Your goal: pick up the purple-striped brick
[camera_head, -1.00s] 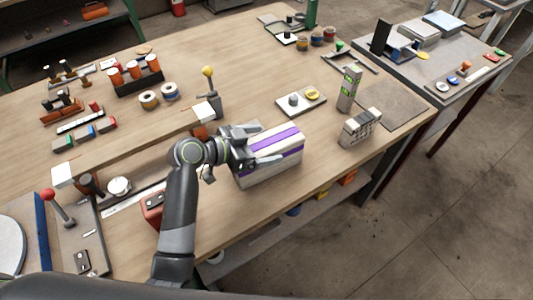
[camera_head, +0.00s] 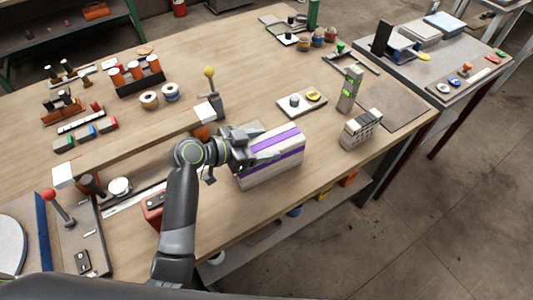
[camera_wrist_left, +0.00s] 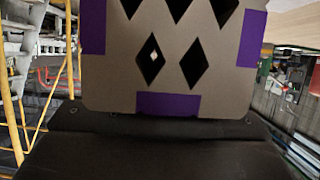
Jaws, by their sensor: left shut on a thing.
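The purple-striped brick (camera_head: 272,164) is a pale block with purple bands, near the table's front edge in the head view. In the left wrist view its end face (camera_wrist_left: 165,75) fills the middle, grey-beige with dark diamond-shaped holes and purple patches at the sides and bottom. My left gripper (camera_head: 264,147) reaches it from the left and is shut on its left end. The brick looks level; I cannot tell whether its underside touches the table. My right gripper is not in view.
A grey hollow block (camera_head: 361,130) and an upright grey block with green marks (camera_head: 350,90) stand to the right. A white plate (camera_head: 301,104) with small parts lies behind the brick. A yellow-knobbed lever (camera_head: 212,95) stands behind the gripper. Bare tabletop lies right of the brick.

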